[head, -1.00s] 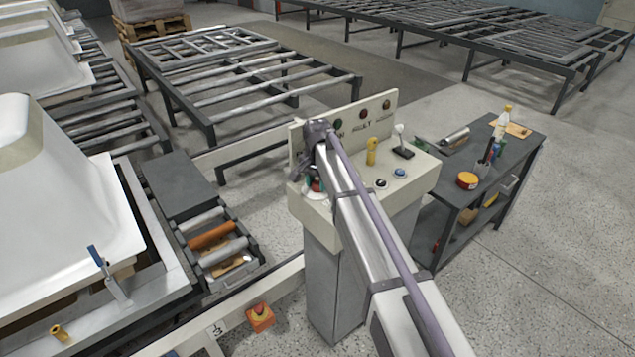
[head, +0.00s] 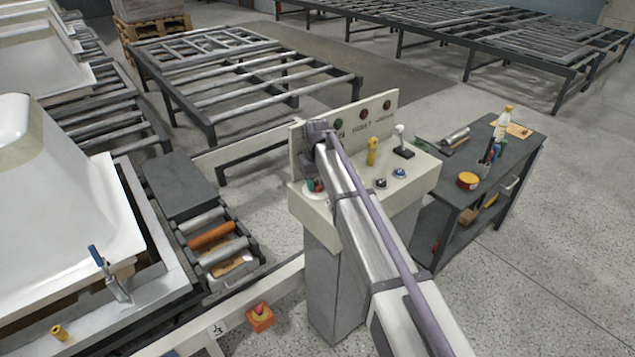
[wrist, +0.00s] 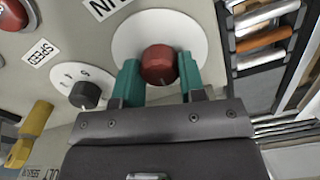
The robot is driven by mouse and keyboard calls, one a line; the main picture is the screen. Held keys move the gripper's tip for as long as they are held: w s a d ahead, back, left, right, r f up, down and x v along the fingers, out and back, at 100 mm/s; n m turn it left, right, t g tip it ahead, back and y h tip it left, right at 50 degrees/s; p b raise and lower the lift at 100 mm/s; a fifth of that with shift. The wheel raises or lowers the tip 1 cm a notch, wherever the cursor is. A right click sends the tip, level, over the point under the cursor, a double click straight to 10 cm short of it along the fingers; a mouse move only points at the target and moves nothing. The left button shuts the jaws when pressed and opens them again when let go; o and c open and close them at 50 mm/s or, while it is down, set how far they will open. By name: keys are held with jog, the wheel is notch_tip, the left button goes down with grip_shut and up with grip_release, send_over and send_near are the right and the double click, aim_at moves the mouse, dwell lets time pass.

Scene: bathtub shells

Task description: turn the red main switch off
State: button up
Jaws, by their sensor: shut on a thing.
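The red main switch (wrist: 159,66) is a round red knob on a white disc (wrist: 200,40) on the beige control panel. A small pale mark shows on the knob's near side in the wrist view. My gripper (wrist: 160,70) has its two teal fingers on either side of the knob, shut on it. In the head view, my gripper (head: 311,186) is at the left end of the control panel (head: 420,172), and the red switch (head: 320,185) is partly hidden by my wrist and arm.
A black dial knob (wrist: 85,95) and a yellow lever (wrist: 36,122) sit beside the switch. A black lever with a white ball (head: 400,130) stands farther right. Rollers (head: 212,236) lie left of the panel; a dark workbench (head: 520,150) stands right.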

aim_at(317, 183)
jog(key=shift+n, duration=0.5)
jog(key=o, duration=0.9)
jog(key=shift+r, duration=0.1)
notch_tip(317, 183, up, 11)
jog(key=p, duration=1.1)
jog(key=shift+f, duration=0.2)
